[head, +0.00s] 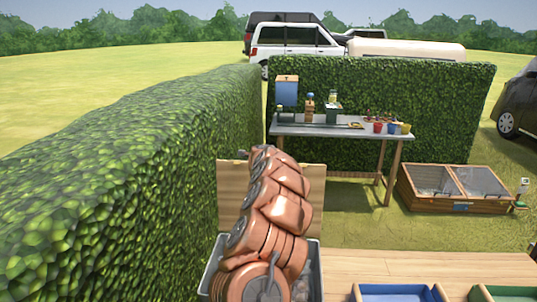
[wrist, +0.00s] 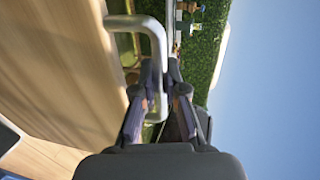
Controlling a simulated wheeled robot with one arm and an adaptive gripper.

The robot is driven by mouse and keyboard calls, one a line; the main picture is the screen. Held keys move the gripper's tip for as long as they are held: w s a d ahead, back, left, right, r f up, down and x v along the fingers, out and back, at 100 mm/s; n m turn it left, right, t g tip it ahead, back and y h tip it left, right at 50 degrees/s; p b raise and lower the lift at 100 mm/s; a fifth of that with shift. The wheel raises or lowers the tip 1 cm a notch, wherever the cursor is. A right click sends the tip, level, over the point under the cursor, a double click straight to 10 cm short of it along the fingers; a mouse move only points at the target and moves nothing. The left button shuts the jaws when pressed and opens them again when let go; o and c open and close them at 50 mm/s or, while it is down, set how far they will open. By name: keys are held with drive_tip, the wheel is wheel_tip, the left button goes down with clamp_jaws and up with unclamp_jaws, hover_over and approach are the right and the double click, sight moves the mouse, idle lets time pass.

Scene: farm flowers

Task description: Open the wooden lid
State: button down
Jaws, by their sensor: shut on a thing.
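The wooden lid (head: 312,200) stands raised, close to upright, behind a grey bin (head: 207,275) in the head view. My copper-coloured arm covers its middle. In the wrist view the lid (wrist: 55,70) fills the left side as a pale wood board. A grey metal bar handle (wrist: 153,38) sticks out from its edge. My gripper (wrist: 171,80) is shut on this handle. In the head view my gripper is hidden behind my arm.
A tall hedge (head: 130,150) runs along the left. Blue (head: 395,292) and green (head: 510,292) trays are at lower right on wood. A grey table (head: 350,130) with pots and bottles stands behind; a cold frame (head: 450,205) sits right of it. Grass lies between.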

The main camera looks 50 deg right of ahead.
drive_tip(key=shift+w+a, duration=0.15)
drive_tip(key=c, duration=1.5)
unclamp_jaws()
drive_tip(key=o, duration=0.3)
drive_tip(key=shift+s, duration=0.2)
drive_tip(key=v, duration=1.1)
drive_tip(key=shift+a+r, duration=0.2)
drive_tip(key=shift+a, duration=0.1)
drive_tip(key=shift+s, duration=0.1)
